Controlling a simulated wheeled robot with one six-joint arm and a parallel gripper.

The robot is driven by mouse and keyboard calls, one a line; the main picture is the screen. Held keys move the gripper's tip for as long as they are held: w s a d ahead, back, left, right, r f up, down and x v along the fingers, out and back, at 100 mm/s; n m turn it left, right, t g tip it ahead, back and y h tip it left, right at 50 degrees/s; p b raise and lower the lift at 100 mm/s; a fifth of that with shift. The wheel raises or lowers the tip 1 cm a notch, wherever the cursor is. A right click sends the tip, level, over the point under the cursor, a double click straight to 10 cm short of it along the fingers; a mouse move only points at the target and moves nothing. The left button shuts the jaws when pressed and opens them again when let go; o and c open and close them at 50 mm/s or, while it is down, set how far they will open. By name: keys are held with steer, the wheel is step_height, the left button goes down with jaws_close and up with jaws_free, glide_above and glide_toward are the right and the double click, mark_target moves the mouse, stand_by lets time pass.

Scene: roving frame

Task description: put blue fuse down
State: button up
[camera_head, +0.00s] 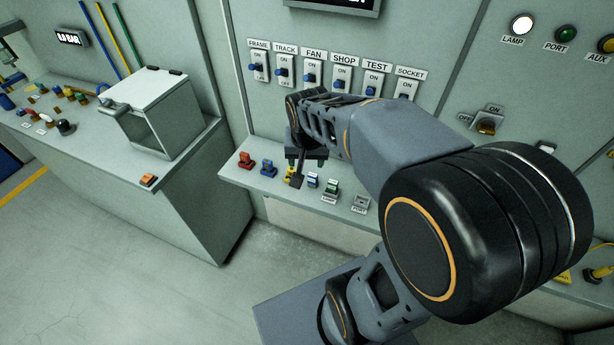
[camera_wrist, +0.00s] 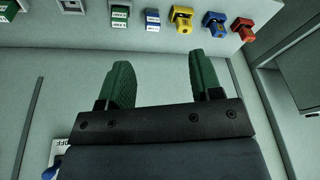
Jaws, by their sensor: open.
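My gripper (camera_head: 304,160) hangs by the shelf below the switches; the wrist view (camera_wrist: 160,68) shows its two green fingers apart with nothing between them. A chunky blue piece (camera_head: 268,167) stands on the shelf between a red and a yellow one; it also shows in the wrist view (camera_wrist: 214,24). A smaller piece with a blue body and white label (camera_head: 312,180) stands beyond the yellow one, also in the wrist view (camera_wrist: 152,17). I cannot tell which is the blue fuse. Both are apart from the fingers in the wrist view.
The shelf also holds a red piece (camera_head: 245,160), a yellow piece (camera_wrist: 182,18), a green labelled piece (camera_wrist: 119,15) and a grey socket (camera_head: 361,203). Labelled switches (camera_head: 312,72) line the panel above. A lidded box (camera_head: 160,115) stands on the left bench. The floor ahead is clear.

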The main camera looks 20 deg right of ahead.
steer(key=s+a+r+n+t, duration=0.1)
steer(key=s+a+r+n, duration=0.2)
steer(key=s, duration=0.5)
steer(key=shift+s+a+n+t+y, duration=0.4)
steer(key=shift+a+n, duration=0.1)
steer(key=shift+n, duration=0.6)
